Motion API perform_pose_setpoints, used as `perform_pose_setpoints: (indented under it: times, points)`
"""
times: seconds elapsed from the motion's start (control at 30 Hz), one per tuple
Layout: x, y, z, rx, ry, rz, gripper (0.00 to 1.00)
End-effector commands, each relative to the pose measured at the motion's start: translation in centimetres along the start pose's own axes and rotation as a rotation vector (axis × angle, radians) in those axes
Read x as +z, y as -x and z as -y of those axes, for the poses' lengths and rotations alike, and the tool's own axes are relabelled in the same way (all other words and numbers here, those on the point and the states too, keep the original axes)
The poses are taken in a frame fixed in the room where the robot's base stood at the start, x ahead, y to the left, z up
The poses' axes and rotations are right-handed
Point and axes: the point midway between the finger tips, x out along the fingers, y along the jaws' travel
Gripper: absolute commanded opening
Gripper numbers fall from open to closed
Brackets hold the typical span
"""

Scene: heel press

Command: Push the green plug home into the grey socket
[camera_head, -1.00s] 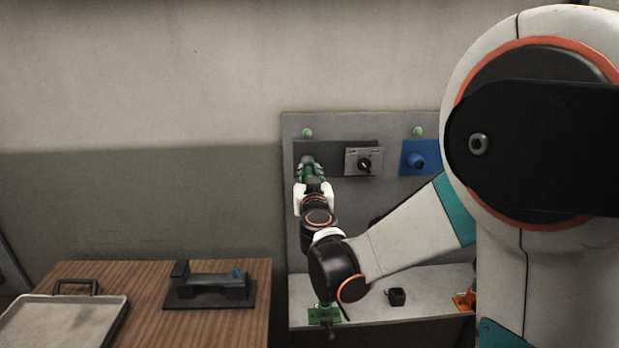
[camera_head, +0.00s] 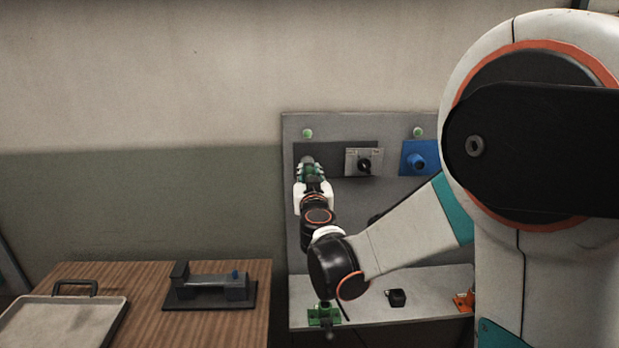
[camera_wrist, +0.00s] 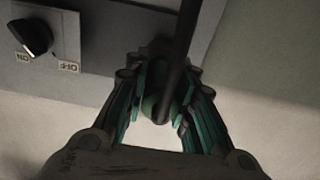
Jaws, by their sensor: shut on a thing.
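My gripper (camera_head: 311,168) is at the upper left of the upright grey panel, in front of a dark plate. In the wrist view its teal fingers (camera_wrist: 160,100) are shut on the green plug (camera_wrist: 150,104), of which only a small part shows between them. A dark cable-like strip (camera_wrist: 178,55) crosses in front of the plug. The grey socket is hidden behind the gripper and plug in the head view. I cannot tell how deep the plug sits.
A rotary switch (camera_head: 364,162), marked ON and OFF in the wrist view (camera_wrist: 33,38), is just right of my gripper. A blue fitting (camera_head: 417,161) is farther right. Below are a green bracket (camera_head: 324,316), a black block (camera_head: 397,298) and an orange bracket (camera_head: 464,301).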

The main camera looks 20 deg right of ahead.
Motion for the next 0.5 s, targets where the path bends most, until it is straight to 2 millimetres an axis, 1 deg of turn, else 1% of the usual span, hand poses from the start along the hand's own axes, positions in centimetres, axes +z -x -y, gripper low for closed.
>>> perform_pose_setpoints:
  times: [0.5]
  points:
    - [0.01, -0.98, 0.00, 0.000, 0.000, 0.000, 0.00]
